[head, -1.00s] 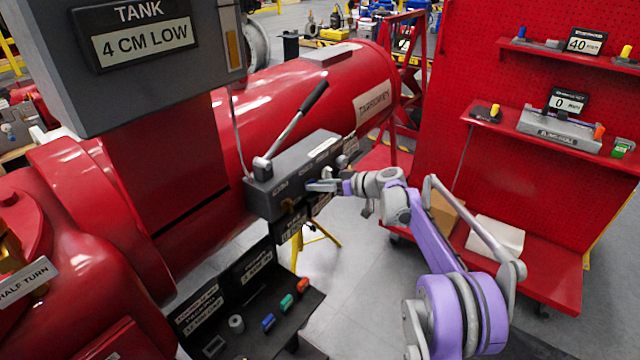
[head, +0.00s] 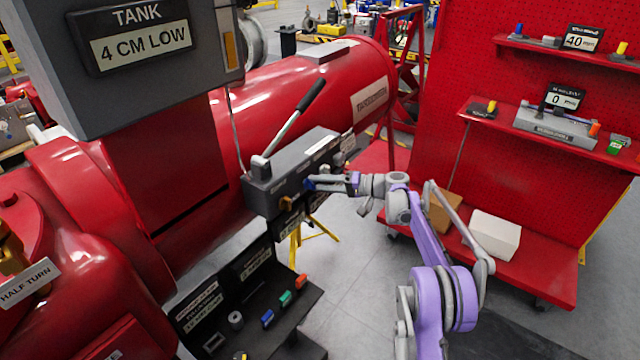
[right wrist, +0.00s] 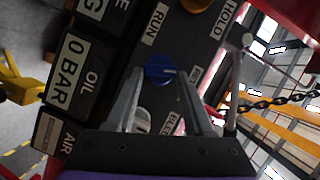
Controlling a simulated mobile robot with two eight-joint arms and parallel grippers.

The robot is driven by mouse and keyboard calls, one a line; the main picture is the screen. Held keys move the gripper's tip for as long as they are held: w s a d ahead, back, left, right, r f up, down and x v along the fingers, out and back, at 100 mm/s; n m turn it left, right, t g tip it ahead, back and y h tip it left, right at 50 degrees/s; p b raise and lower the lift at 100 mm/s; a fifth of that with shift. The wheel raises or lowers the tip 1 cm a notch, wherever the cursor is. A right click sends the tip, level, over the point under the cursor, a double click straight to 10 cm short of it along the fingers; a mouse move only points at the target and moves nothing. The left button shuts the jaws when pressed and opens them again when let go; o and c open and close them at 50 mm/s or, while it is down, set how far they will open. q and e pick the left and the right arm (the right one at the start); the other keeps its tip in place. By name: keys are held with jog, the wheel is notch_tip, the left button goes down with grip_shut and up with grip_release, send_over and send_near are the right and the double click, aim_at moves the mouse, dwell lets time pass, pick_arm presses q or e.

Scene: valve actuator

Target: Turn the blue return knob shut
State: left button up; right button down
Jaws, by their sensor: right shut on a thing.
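The blue knob (right wrist: 160,70) sits on the dark face of the control box (head: 290,170), with a thin white mark on its front. It also shows as a small blue spot at the fingertips in the head view (head: 310,184). My right gripper (head: 318,183) reaches the box face from the right. In the right wrist view its two fingers (right wrist: 161,82) stand on either side of the knob, shut on it. A RUN label (right wrist: 155,24) is beside the knob; another label nearby is partly hidden by a finger. My left gripper is not in view.
A brass knob (head: 286,203) is on the same face, left of the blue one. A long lever (head: 298,110) rises from the box top. The OIL 0 BAR gauge (right wrist: 72,72) is close by. A red tank (head: 280,95) stands behind; a red cart (head: 530,265) stands right.

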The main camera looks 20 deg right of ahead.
jog(key=shift+f+m+y+b, duration=0.2)
jog(key=shift+m+y, duration=0.1)
jog(key=shift+m, duration=0.45)
jog(key=shift+f+m+y+b, duration=0.1)
jog(key=shift+m+y+b, duration=0.15)
jog(key=shift+m, duration=0.5)
jog(key=shift+t, duration=0.3)
jog(key=shift+c, duration=1.4)
grip_release()
jog(key=shift+d, duration=0.1)
jog(key=v, duration=1)
jog(key=shift+d+b, duration=0.4)
jog(key=shift+s+f, duration=0.1)
